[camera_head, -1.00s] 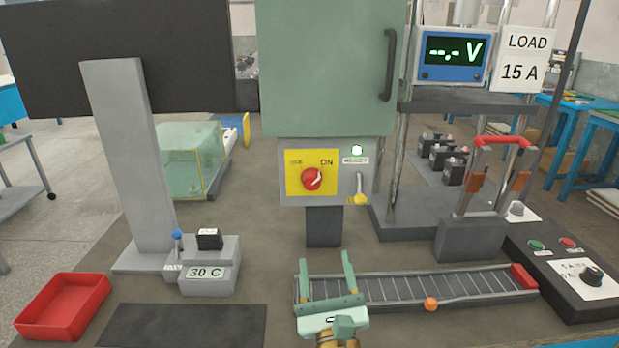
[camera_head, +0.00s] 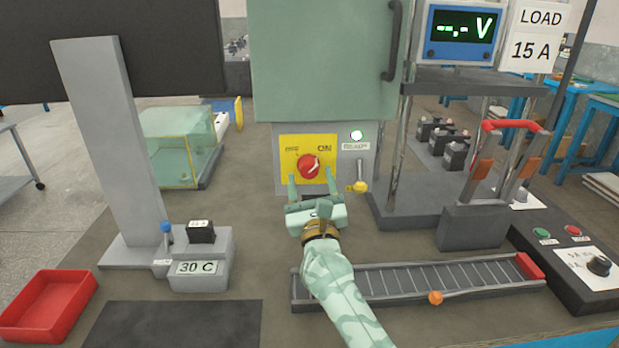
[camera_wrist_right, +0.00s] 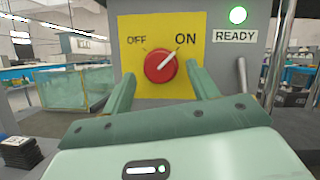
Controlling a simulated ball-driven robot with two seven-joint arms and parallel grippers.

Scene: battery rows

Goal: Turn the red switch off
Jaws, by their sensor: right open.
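The red switch (camera_head: 308,166) is a round knob on a yellow plate (camera_head: 290,147) marked OFF at left and ON at right. It also shows in the right wrist view (camera_wrist_right: 157,68), where its white pointer aims up and right at ON. My right gripper (camera_head: 312,180) is open and empty just in front of the plate. In the right wrist view its two fingers (camera_wrist_right: 162,88) stand left and right of the knob, apart from it; I cannot tell the remaining depth. My left gripper is not in view.
A green READY lamp (camera_head: 357,135) is lit beside the plate, above a lever with a yellow knob (camera_head: 360,186). The green cabinet (camera_head: 320,70) is above. A roller track (camera_head: 430,278) with an orange ball (camera_head: 435,297) lies in front. A red tray (camera_head: 50,305) is at left.

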